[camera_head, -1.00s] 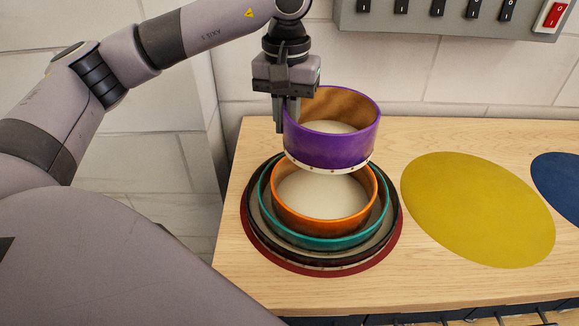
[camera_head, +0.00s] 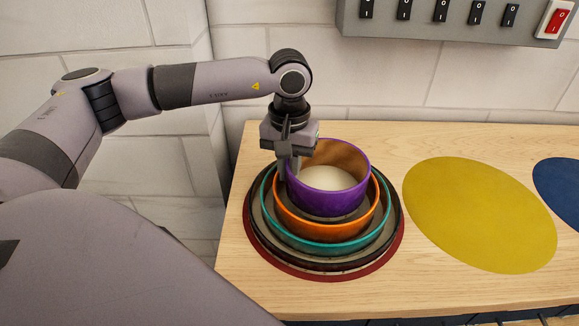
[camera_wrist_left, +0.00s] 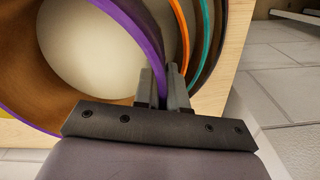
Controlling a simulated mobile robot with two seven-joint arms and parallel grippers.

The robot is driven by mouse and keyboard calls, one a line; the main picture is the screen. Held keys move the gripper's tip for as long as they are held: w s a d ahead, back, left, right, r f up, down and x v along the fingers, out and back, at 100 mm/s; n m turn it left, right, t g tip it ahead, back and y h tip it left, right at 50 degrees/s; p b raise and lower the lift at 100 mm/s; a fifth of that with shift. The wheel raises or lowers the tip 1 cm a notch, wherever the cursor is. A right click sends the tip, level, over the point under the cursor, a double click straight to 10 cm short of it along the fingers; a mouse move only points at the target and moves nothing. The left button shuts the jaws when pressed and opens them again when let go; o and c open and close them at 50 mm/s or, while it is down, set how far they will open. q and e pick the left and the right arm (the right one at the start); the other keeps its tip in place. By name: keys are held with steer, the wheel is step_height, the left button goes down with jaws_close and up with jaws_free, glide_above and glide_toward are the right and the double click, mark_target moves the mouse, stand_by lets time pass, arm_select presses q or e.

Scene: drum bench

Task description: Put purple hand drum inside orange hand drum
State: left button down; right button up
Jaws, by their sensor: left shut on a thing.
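The purple hand drum (camera_head: 345,200) is upright and sits low within the ring of the orange hand drum (camera_head: 327,229) in the head view. The purple drum's lower part is hidden behind the orange rim, so I cannot tell whether it touches the bottom. My left gripper (camera_head: 290,172) is shut on the purple drum's left wall. In the left wrist view the fingers (camera_wrist_left: 164,88) pinch the purple rim (camera_wrist_left: 135,30), with the orange rim (camera_wrist_left: 184,38) just beside it. My right gripper is not in view.
The orange drum stands inside a teal drum (camera_head: 326,248), within a dark ring on a red round mat (camera_head: 333,277). A yellow mat (camera_head: 480,215) and a blue mat (camera_head: 560,190) lie to the right. A switch panel (camera_head: 455,20) is on the wall behind.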

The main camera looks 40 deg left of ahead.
arm_select(q)
steer(key=shift+f+b, duration=0.55)
steer(key=c, duration=1.5)
jaws_free()
steer(key=shift+o, duration=0.2)
steer(key=shift+r+p, duration=0.65)
step_height(320, 180, up, 12)
steer(key=shift+b, duration=0.45)
steer(key=shift+s+f, duration=0.1)
